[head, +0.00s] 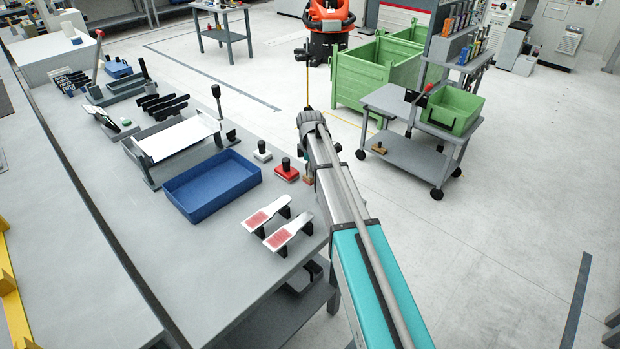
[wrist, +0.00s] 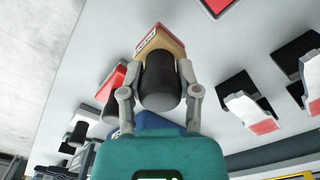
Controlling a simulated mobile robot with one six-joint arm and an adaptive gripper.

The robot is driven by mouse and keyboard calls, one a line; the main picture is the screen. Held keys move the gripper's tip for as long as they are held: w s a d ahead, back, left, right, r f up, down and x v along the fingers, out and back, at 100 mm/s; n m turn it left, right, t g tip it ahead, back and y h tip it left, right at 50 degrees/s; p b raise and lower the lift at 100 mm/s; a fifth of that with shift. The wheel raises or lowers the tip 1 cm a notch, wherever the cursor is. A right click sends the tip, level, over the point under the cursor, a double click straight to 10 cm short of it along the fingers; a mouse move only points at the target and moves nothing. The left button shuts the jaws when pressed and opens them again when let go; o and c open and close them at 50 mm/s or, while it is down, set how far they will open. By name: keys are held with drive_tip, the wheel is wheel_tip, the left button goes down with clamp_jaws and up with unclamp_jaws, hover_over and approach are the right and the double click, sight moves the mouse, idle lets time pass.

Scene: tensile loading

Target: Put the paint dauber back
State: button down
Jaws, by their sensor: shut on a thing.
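In the wrist view my gripper (wrist: 162,82) is shut on the black handle of the paint dauber (wrist: 158,75). The dauber's block, tan with a red and white marked side, points away from my gripper. In the head view my arm hides most of it; a small brown part of the dauber (head: 309,180) shows beside the arm, at the bench's right edge. I cannot tell whether it touches the bench. A red block with a black handle (head: 287,171) stands just left of it, and also shows in the wrist view (wrist: 113,82).
A white block with a black handle (head: 262,153) stands farther back. A blue tray (head: 195,213) lies left on the bench (head: 110,205). Two white plates with red patches (head: 290,228) sit on black supports near the front. A grey cart (head: 410,150) with a green bin stands right.

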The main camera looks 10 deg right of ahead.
drive_tip(key=shift+f+b, duration=1.25)
drive_tip(key=shift+f, duration=0.35)
drive_tip(key=shift+f, duration=0.15)
drive_tip(key=shift+c, duration=1.6)
unclamp_jaws()
drive_tip(key=shift+r, duration=0.2)
wheel_tip(320, 180, up, 12)
drive_tip(key=p, duration=1.2)
